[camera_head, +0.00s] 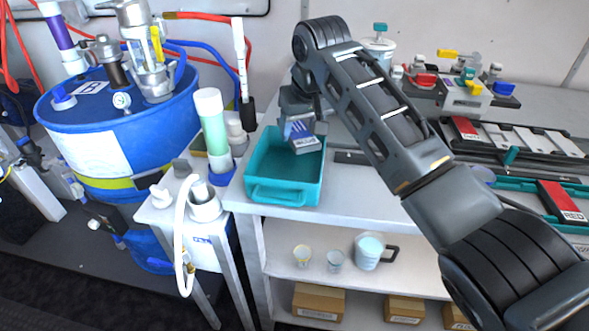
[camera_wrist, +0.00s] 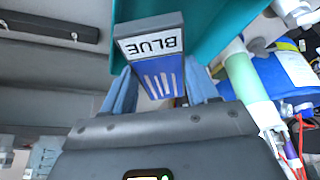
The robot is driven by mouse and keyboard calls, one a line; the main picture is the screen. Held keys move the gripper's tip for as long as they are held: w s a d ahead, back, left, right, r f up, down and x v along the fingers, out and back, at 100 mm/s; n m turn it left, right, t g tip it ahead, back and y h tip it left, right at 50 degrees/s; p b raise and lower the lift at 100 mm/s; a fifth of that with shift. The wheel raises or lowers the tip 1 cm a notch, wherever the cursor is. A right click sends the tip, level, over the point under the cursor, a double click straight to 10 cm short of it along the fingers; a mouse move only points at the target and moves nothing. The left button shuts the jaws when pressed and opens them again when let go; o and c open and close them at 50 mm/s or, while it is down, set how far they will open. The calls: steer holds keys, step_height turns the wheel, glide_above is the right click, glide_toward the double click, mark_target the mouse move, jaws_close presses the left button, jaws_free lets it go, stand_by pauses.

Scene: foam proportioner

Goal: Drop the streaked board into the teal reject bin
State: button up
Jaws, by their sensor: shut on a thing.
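The streaked board (camera_head: 300,129) is blue with white streaks and has a white label reading BLUE at one end. My gripper (camera_head: 298,117) is shut on it and holds it over the teal reject bin (camera_head: 283,195). In the wrist view, the board (camera_wrist: 154,46) stands out between the two blue-grey fingers of my gripper (camera_wrist: 160,88). The bin's teal wall (camera_wrist: 207,36) shows just beyond it. The board's label end hangs at the right part of the bin's opening in the head view. How far it is above the bin floor is hard to tell.
The bin stands at the left end of a grey bench (camera_head: 345,180). A green-white cylinder (camera_head: 213,120) and a large blue drum (camera_head: 125,135) are to its left. Racks with red-labelled boards (camera_head: 562,201) lie at the right. A jug (camera_head: 370,250) stands on the lower shelf.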

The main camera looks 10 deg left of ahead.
mark_target(300, 135)
steer(key=shift+a+f+b, duration=0.1)
steer(key=shift+f+b, duration=1.3)
steer(key=shift+f, duration=0.35)
steer(key=o, duration=1.1)
steer(key=shift+o, duration=0.2)
steer(key=shift+v, duration=3.95)
steer(key=shift+s+f, duration=0.1)
